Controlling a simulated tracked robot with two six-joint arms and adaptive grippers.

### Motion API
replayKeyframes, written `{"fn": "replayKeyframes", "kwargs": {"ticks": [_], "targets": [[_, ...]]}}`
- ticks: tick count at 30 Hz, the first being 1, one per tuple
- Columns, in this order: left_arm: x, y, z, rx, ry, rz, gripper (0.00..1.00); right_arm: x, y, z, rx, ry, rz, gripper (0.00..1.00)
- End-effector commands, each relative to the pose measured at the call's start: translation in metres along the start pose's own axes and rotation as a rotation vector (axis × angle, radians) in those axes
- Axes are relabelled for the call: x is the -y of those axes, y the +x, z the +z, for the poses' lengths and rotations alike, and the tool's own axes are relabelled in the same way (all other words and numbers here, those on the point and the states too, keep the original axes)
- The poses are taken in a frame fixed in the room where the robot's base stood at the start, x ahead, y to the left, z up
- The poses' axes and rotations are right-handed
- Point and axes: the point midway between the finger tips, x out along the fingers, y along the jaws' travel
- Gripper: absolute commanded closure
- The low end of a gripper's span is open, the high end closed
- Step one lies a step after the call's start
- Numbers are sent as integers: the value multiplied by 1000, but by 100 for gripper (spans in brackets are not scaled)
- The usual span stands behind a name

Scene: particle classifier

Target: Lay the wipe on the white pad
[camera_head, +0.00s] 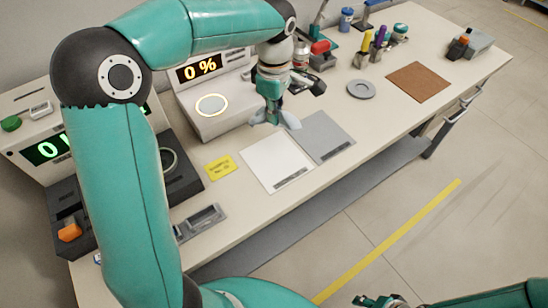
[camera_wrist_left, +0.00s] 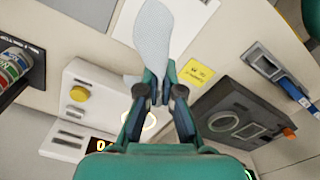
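My left gripper (camera_head: 272,119) is shut on a pale, dotted wipe (camera_head: 291,119) and holds it above the table near the back edges of the pads. In the left wrist view the wipe (camera_wrist_left: 153,38) hangs out from between the fingertips (camera_wrist_left: 157,93). The white pad (camera_head: 272,160) lies flat on the table, with a dark label strip at its front edge. Part of the white pad (camera_wrist_left: 192,30) shows behind the wipe in the left wrist view. My right gripper (camera_head: 378,301) is partly in view at the bottom edge; its fingers are unclear.
A grey pad (camera_head: 325,138) lies right beside the white pad. A yellow note (camera_head: 221,167) lies to its left. A device reading 0 % (camera_head: 215,108) stands behind. A grey disc (camera_head: 361,89) and a brown mat (camera_head: 419,82) lie farther right.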

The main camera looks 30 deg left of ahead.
Motion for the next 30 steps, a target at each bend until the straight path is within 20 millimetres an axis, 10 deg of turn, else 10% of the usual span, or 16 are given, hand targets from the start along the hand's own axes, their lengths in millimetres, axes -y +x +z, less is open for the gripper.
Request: {"fn": "replayKeyframes", "kwargs": {"ticks": [13, 27, 30], "targets": [[0, 76, 0, 0, 0, -3, 100, 0, 0, 0, 0, 0, 0, 60], [0, 88, 1, 1, 1, 0, 100, 0, 0, 0, 0, 0, 0, 60], [0, 88, 1, 1, 1, 0, 81, 0, 0, 0, 0, 0, 0, 60]]}}
